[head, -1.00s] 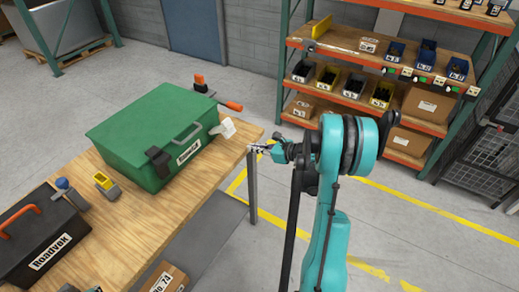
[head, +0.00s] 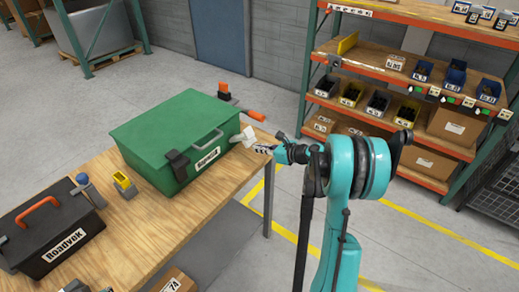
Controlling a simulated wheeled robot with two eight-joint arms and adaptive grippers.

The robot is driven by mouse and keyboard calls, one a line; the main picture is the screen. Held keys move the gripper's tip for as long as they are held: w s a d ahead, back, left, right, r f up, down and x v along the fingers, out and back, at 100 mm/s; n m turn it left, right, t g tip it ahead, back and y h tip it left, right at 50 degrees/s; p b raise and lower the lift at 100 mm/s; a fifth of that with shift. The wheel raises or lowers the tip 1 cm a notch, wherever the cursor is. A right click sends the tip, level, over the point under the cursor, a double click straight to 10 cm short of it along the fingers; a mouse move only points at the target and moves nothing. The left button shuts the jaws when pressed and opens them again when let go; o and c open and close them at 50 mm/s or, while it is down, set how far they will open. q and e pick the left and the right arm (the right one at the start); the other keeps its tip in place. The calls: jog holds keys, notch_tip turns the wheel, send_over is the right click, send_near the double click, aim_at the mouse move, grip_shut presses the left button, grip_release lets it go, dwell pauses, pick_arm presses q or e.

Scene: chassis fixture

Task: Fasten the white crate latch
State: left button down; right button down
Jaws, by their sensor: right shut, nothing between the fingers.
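A green crate (head: 165,130) with a closed lid and a grey handle stands on the wooden workbench (head: 135,240). The white latch (head: 243,137) is at the right end of its front side and sticks out from the crate. A black latch (head: 178,165) lies against the front at the left, with a label between the two. My right gripper (head: 262,148) is shut and empty. Its tips are right beside the white latch's outer end; I cannot tell whether they touch it. My left gripper is not in view.
A black toolbox (head: 45,245) with an orange handle, a blue-knobbed item (head: 86,188) and a yellow-grey block (head: 124,184) stand left on the bench. An orange-handled clamp (head: 240,106) is behind the crate. A bin shelf (head: 400,100) stands back right.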

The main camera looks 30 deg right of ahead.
aim_at(250, 132)
jog(key=w+r+g+h+p, duration=0.1)
jog(key=r+g+p, duration=0.1)
jog(key=r+p, duration=0.1)
jog(key=w+a+r+g+h+p, duration=0.1)
jog(key=r+g+p, duration=0.2)
jog(key=p, duration=0.2)
jog(key=w+r+g+h+p, duration=0.1)
jog(key=w+r+g+p, duration=0.1)
jog(key=p, duration=0.2)
jog(key=shift+a+r+p, duration=0.35)
jog(key=shift+a+r, duration=0.05)
jog(key=shift+w+a+r+g+h+p, duration=0.2)
jog(key=shift+w+r+g+p, duration=0.15)
jog(key=shift+g, duration=0.2)
jog(key=shift+w+a+r+g+h+p, duration=0.1)
jog(key=shift+w+r+g+h+p, duration=0.1)
jog(key=shift+w+g+p, duration=0.3)
jog(key=shift+w+a+r, duration=0.2)
jog(key=shift+w+r, duration=0.1)
jog(key=shift+w, duration=0.2)
jog(key=shift+w+a, duration=0.1)
